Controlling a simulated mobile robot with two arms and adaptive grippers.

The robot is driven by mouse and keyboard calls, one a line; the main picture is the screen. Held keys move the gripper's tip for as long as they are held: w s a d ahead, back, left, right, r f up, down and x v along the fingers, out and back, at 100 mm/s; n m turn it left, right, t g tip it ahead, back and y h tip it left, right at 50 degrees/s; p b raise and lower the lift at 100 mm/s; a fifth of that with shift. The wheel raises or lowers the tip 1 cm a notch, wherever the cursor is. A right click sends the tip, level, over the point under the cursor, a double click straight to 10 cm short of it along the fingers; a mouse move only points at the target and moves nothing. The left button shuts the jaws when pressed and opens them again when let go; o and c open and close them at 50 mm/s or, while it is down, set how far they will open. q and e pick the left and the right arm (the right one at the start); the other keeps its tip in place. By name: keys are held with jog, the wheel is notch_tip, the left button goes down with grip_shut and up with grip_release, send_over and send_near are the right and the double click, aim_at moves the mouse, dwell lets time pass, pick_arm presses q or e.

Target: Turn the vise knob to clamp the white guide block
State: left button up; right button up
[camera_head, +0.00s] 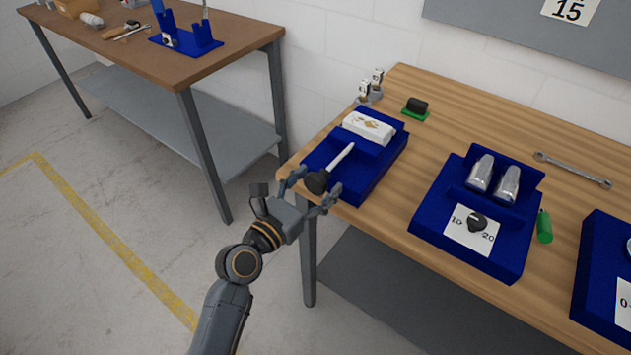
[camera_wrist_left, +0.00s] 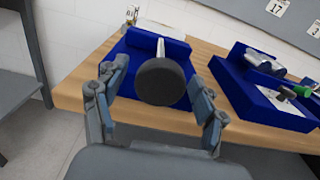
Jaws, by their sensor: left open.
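The vise is a blue fixture (camera_head: 374,178) at the left end of the near wooden table. Its black round knob (camera_head: 317,182) sits on a pale screw shaft (camera_head: 343,156) at the front. The white guide block (camera_head: 368,128) lies at the back of the fixture. My left gripper (camera_head: 308,187) is open at the table's front edge, its fingers on either side of the knob. In the left wrist view the knob (camera_wrist_left: 161,82) is between the two spread fingers, with a gap on each side. The block is mostly hidden behind the blue wall there. My right gripper is not in view.
A second blue fixture (camera_head: 425,215) with two metal cylinders and a dial stands to the right. A black piece on a green base (camera_head: 416,107), a wrench (camera_head: 573,171) and a green cylinder (camera_head: 544,226) lie on the table. Another workbench (camera_head: 150,50) stands at far left.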

pick_arm(q)
jog(key=c, duration=1.2)
jog(key=shift+o, duration=0.2)
jog(key=shift+m, duration=0.3)
